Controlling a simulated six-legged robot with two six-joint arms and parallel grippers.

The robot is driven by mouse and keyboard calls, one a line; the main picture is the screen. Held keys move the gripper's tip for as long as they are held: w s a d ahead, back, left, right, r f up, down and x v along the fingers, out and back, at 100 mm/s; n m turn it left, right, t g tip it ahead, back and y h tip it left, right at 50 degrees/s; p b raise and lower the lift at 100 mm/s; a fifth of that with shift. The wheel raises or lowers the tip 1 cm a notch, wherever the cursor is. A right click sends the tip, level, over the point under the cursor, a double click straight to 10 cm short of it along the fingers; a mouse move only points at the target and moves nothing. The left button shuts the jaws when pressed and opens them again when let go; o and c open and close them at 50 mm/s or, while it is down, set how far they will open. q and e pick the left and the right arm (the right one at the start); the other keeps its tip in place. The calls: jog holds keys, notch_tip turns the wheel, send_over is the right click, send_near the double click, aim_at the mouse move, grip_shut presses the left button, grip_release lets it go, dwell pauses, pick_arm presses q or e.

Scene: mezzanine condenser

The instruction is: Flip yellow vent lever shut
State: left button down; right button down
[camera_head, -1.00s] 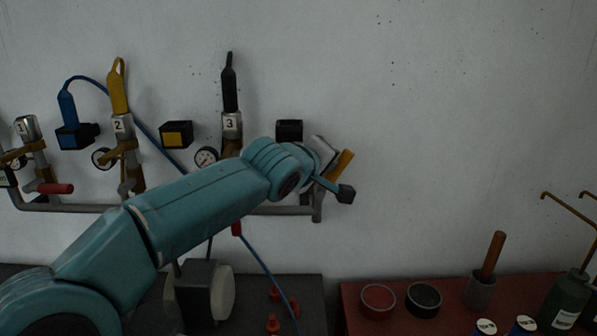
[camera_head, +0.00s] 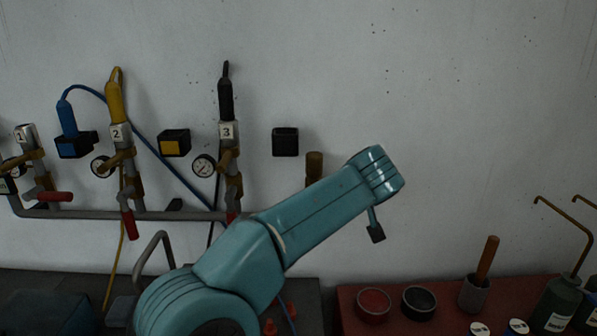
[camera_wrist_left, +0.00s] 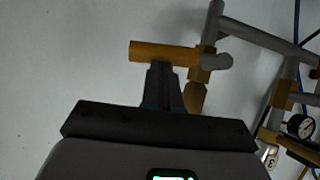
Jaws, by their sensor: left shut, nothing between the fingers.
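In the head view, an ochre-yellow upright piece (camera_head: 314,163) of the vent valve shows above my left forearm, which hides the rest. In the left wrist view, an ochre bar (camera_wrist_left: 150,51) juts left from a fitting on the grey pipe, and a shorter ochre piece (camera_wrist_left: 196,97) shows beside my fingers. I cannot tell for sure which of the two is the vent lever. My left gripper (camera_wrist_left: 162,72) is shut and empty, its tips close to the ochre bar; contact is unclear. In the head view its fingers are hidden behind the arm. My right gripper is not in view.
Numbered valves with red handles and gauges (camera_head: 204,166) line the grey pipe (camera_head: 85,214) on the left. A black wall box (camera_head: 285,142) sits above the vent. Below right, a red bench (camera_head: 393,322) holds bowls and bottles. The wall to the right is clear.

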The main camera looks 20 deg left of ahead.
pick_arm(q)
jog(key=shift+w+d+f+m+g+y, duration=0.1)
jog(key=shift+d+f+m+g+y, duration=0.2)
jog(key=shift+f+m+y, duration=0.15)
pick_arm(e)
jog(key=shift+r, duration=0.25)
pick_arm(q)
jog(key=shift+f, duration=0.1)
jog(key=shift+a, duration=0.15)
